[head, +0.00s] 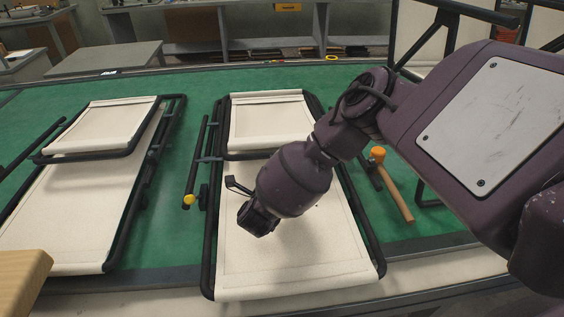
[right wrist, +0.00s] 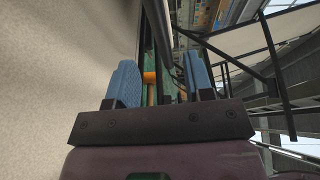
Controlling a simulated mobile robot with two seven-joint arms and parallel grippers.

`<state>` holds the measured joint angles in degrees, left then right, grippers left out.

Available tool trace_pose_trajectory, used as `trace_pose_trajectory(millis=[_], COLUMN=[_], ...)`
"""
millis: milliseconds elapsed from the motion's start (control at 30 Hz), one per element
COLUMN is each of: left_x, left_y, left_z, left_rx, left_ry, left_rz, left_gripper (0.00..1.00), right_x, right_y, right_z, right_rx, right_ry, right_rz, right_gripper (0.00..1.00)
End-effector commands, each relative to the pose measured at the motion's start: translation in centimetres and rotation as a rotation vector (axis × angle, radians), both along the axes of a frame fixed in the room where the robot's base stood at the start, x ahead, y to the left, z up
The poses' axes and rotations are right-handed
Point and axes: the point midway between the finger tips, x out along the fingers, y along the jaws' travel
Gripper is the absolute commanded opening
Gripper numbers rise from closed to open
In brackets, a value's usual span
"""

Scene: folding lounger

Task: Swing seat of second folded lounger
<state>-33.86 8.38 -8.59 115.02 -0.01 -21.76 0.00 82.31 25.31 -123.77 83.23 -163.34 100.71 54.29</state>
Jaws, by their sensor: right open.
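A folded lounger (head: 290,245) with cream fabric and a black tube frame lies in the middle of the green surface in the head view. A smaller cream panel (head: 268,122) lies folded over its far end. My right gripper (head: 246,202) is over its large lower panel, apart from the smaller panel. In the right wrist view, the blue pads of my right gripper (right wrist: 162,85) stand apart with nothing held. Cream fabric (right wrist: 55,80) fills the left of that view, and a dark frame tube (right wrist: 158,35) runs ahead between the pads. My left gripper is not in view.
Another folded lounger (head: 85,210) lies at the left. An orange-headed mallet (head: 393,185) lies right of the middle lounger; its orange head also shows in the right wrist view (right wrist: 150,77). A cream panel with a black frame (head: 415,35) stands upright behind my right arm.

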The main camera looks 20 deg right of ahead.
Motion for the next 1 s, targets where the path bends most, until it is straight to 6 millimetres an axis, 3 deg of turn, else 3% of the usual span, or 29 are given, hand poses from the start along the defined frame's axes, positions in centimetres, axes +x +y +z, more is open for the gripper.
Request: trace_pose_trajectory(millis=[200, 467, 800, 1000], left_x=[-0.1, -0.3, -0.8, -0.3], left_y=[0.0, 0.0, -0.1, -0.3], left_z=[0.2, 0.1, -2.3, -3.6], left_rx=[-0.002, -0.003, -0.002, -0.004], left_ry=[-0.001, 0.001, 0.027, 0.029], left_rz=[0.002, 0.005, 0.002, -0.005], left_gripper=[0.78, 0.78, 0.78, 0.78], right_x=[-1.3, -1.4, -0.7, 0.8], right_y=[0.9, 1.0, -0.3, -0.1], right_z=[0.1, 0.1, -1.9, -1.5], right_rx=[0.0, 0.0, 0.066, 0.253], right_ry=[0.0, 0.0, 0.014, 0.048], right_rz=[0.0, 0.0, -0.066, -0.197], right_gripper=[0.48, 0.48, 0.0, 0.0])
